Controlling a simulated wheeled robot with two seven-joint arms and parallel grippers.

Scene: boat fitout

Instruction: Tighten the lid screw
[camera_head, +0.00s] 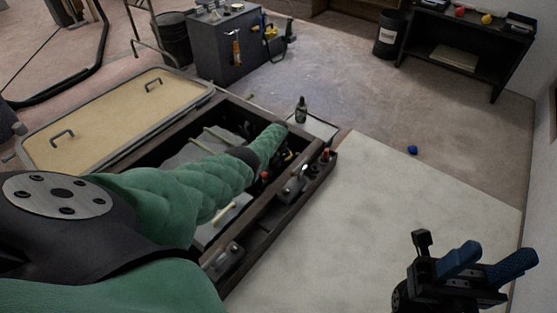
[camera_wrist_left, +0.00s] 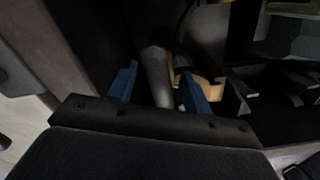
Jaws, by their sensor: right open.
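No lid screw can be made out in either view. A tan panel with two dark handles (camera_head: 112,112), perhaps a lid, lies beside a dark-framed open compartment (camera_head: 323,172). My left arm reaches over this compartment, and its gripper is hidden in the head view. In the left wrist view, the blue fingers of my left gripper (camera_wrist_left: 157,72) stand apart. A grey cylindrical part (camera_wrist_left: 156,72) shows between them, with a visible gap on its left; I cannot tell if it touches the right finger. My right gripper (camera_head: 500,253) is open and empty at the lower right, over the pale floor.
A dark bottle (camera_head: 301,110) stands at the compartment's far corner. A yellow-orange part (camera_wrist_left: 205,75) sits beside the left gripper's right finger. A grey cabinet (camera_head: 228,45), black bin (camera_head: 389,36) and dark shelf (camera_head: 465,45) stand farther back.

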